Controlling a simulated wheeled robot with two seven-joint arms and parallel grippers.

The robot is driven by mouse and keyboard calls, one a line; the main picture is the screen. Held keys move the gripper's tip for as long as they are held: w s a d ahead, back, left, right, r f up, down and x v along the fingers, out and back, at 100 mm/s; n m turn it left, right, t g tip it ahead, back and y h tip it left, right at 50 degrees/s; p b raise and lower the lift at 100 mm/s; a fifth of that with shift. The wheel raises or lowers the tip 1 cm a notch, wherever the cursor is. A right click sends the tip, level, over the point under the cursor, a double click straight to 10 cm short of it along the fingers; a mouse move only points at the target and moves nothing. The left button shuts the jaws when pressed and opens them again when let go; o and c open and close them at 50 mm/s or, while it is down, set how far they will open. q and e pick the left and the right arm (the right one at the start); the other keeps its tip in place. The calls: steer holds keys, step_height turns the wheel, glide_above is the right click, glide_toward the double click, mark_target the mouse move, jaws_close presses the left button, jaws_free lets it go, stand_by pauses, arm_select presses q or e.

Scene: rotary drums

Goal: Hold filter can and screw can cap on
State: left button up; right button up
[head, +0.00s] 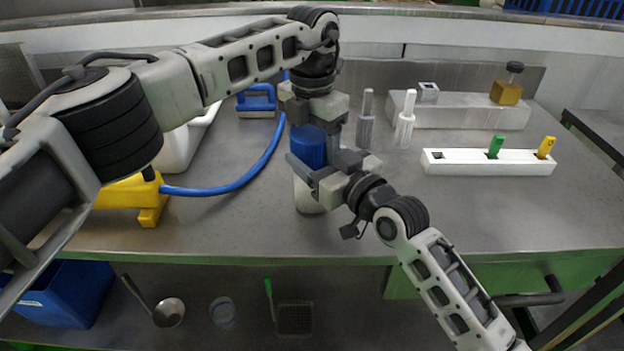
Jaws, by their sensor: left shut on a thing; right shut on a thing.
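The filter can (308,198) is a pale cylinder standing upright on the metal bench, left of the picture's middle. The blue can cap (307,148) sits over its top; the seam between them is hidden, so I cannot tell how they meet. My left gripper (309,118) comes down from above and is shut on the cap, its fingers partly hidden. My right gripper (312,174) reaches in from the lower right and is shut on the can's upper part, just under the cap.
A blue hose (235,186) curves behind the can from a yellow tool (135,193). A white rack (470,162) holds green and yellow pegs.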

mark_target(312, 132)
arm_select(q)
steer(key=o, duration=1.1)
steer(key=shift+r, duration=2.3)
